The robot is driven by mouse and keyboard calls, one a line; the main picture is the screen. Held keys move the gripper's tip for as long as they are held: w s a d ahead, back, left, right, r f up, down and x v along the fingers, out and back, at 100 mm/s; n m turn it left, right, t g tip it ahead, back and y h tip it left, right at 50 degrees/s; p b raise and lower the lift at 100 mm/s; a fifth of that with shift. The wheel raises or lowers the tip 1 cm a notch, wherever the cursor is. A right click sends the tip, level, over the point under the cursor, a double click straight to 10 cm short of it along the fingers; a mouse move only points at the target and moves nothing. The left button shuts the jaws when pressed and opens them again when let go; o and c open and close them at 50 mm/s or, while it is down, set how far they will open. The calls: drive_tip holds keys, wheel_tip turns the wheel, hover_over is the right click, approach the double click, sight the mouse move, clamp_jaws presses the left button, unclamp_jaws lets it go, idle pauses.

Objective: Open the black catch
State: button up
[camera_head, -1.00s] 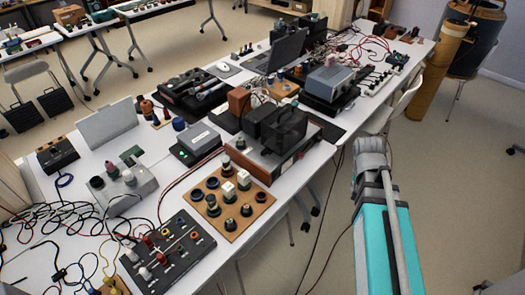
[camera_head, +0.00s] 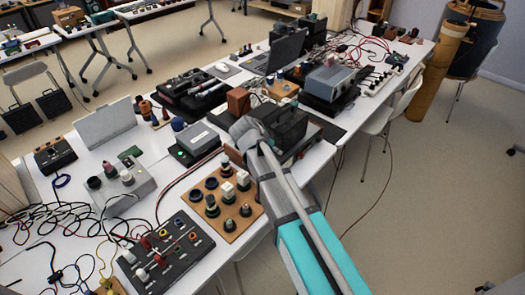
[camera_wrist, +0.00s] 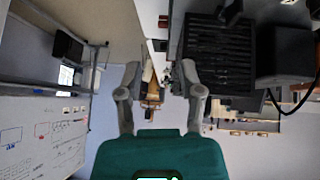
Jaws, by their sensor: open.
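A black boxy apparatus (camera_head: 288,127) stands on the long white table in the head view, partly behind my arm. In the wrist view a black ribbed housing (camera_wrist: 215,55) fills the upper right, beside the right finger. I cannot make out for certain which part is the black catch. My gripper (camera_wrist: 160,76) is open and empty, its two fingers apart in the wrist view.
A wooden board with several knobs (camera_head: 222,208) and a black panel with coloured sockets (camera_head: 165,255) lie left of my arm. A grey box (camera_head: 198,139) stands behind. Cables (camera_head: 60,220) clutter the left.

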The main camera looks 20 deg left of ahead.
drive_tip(key=s+a+r+t, duration=0.1)
drive_tip(key=s+a, duration=0.1)
drive_tip(key=a, duration=0.7)
drive_tip(key=shift+a+m+t, duration=0.3)
drive_tip(key=shift+a, duration=0.05)
drive_tip(key=b+x, duration=0.3)
drive_tip(key=x, duration=0.1)
drive_tip(key=b+x, duration=0.3)
drive_tip(key=x, duration=0.1)
drive_tip(key=b+x, duration=0.3)
drive_tip(key=shift+w+a+f, duration=0.1)
drive_tip(key=shift+w+f, duration=0.15)
drive_tip(key=shift+f, duration=0.15)
drive_tip(key=shift+b+x, duration=0.55)
drive_tip(key=shift+x, duration=0.4)
drive_tip(key=shift+w, duration=0.1)
drive_tip(key=shift+r, duration=0.1)
